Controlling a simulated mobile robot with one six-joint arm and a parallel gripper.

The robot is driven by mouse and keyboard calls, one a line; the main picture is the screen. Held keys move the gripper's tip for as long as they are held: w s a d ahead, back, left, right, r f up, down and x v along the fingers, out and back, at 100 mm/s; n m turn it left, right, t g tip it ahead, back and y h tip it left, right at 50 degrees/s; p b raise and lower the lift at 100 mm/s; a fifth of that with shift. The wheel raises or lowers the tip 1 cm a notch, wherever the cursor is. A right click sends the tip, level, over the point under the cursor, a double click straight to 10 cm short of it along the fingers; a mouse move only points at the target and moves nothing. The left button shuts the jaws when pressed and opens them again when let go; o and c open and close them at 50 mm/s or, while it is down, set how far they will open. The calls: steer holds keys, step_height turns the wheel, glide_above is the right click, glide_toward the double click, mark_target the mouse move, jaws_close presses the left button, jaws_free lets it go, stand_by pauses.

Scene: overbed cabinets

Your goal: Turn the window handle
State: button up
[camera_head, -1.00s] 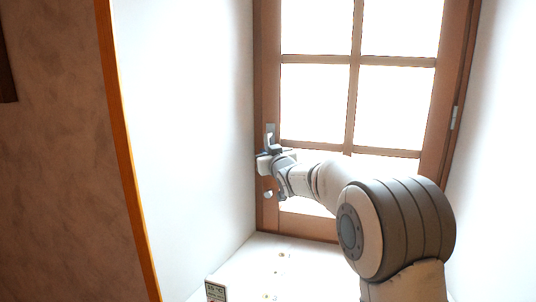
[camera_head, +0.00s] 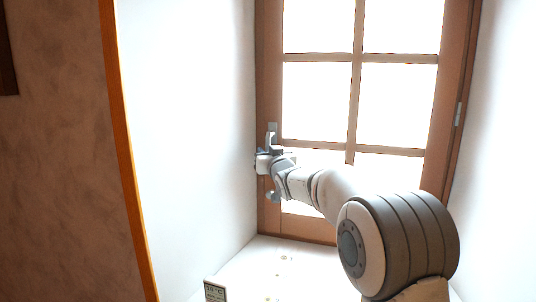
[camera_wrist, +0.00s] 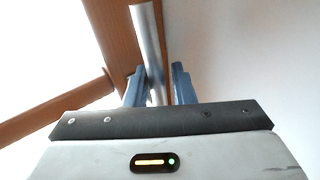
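The window handle (camera_wrist: 147,45) is a shiny metal bar on the wooden window frame, shown in the wrist view. It runs down between the two blue fingers of my gripper (camera_wrist: 159,88). The left finger is close to or touching the bar. A narrow gap shows between the bar and the right finger, so the fingers look open around it. In the head view, my gripper (camera_head: 268,160) is at the left side of the window frame. The handle's grey upper part (camera_head: 271,130) shows just above it, and my wrist hides much of the rest.
The window (camera_head: 355,100) has a brown wooden frame and several bright panes. White recess walls stand close on the left (camera_head: 190,140) and right.

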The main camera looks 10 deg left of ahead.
steer(key=shift+o, duration=0.9)
steer(key=shift+s+d, duration=0.1)
steer(key=b+v, duration=0.1)
steer(key=v, duration=0.6)
steer(key=shift+s+b, duration=0.3)
steer(key=shift+b, duration=0.1)
steer(key=shift+d, duration=0.1)
steer(key=s+d+f+m+g+h+p, duration=0.1)
steer(key=s+d+f+m+g+h, duration=0.15)
steer(key=s+d+f, duration=0.4)
steer(key=s+d+f+m+g+h+p, duration=0.1)
steer(key=s+d+f+g+h+p, duration=0.2)
steer(key=s+d, duration=0.55)
steer(key=s+d+f+g, duration=0.2)
steer(key=s+f+g, duration=0.1)
steer(key=s, duration=0.5)
steer(key=s+d+f+g+h, duration=0.1)
steer(key=s+d+f+g, duration=0.1)
steer(key=s, duration=0.7)
steer(key=s+d+f+g+h, duration=0.1)
steer(key=s+f+g, duration=0.3)
steer(key=s, duration=0.5)
step_height(320, 180, down, 2)
steer(key=shift+d+f+m, duration=0.1)
steer(key=shift+d+m, duration=0.25)
steer(key=shift+d, duration=0.2)
